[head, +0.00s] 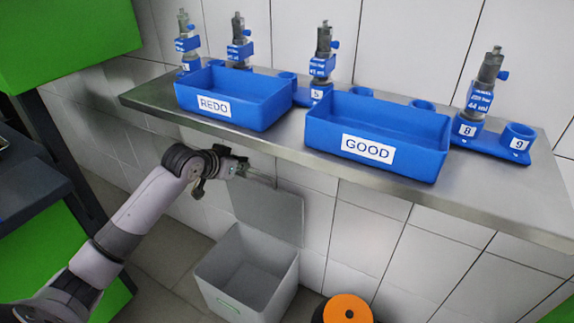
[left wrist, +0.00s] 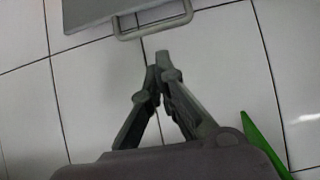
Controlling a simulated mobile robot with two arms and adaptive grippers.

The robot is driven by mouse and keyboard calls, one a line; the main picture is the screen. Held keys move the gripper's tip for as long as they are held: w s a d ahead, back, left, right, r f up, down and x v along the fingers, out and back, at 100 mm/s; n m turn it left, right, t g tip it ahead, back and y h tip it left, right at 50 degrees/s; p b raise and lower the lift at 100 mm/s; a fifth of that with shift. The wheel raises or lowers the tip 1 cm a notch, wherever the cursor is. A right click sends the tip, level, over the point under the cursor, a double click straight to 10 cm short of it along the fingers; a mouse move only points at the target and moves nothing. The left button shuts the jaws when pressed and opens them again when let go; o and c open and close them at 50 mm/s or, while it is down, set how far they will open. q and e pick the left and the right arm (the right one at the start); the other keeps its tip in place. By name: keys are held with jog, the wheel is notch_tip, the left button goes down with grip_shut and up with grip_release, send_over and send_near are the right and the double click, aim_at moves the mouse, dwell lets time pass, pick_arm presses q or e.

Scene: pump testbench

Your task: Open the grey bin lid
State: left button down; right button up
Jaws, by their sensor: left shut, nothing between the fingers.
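The grey bin (head: 245,270) stands on the floor below the shelf, against the tiled wall. Its grey lid (head: 270,212) is open, standing upright at the back of the bin, and the bin's inside shows. A thin handle (head: 262,178) is at the lid's top edge. My left gripper (head: 241,169) is shut and empty, close to the lid's top left corner. In the left wrist view its fingertips (left wrist: 160,62) meet just short of the handle (left wrist: 165,28), with a small gap in the picture. Part of the lid (left wrist: 100,9) shows there too. My right gripper is not in view.
Above is a metal shelf (head: 282,142) with a blue REDO bin (head: 228,108), a blue GOOD bin (head: 372,152) and several pumps in blue holders. A round orange-topped object (head: 347,308) stands right of the grey bin. Green-and-dark furniture (head: 60,235) is at left.

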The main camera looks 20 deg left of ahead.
pick_arm(q)
jog(key=shift+b+x, duration=1.35)
jog(key=shift+x, duration=3.4)
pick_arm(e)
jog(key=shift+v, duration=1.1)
pick_arm(q)
jog(key=shift+a, duration=0.2)
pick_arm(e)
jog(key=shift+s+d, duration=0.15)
pick_arm(q)
jog(key=shift+w, duration=0.1)
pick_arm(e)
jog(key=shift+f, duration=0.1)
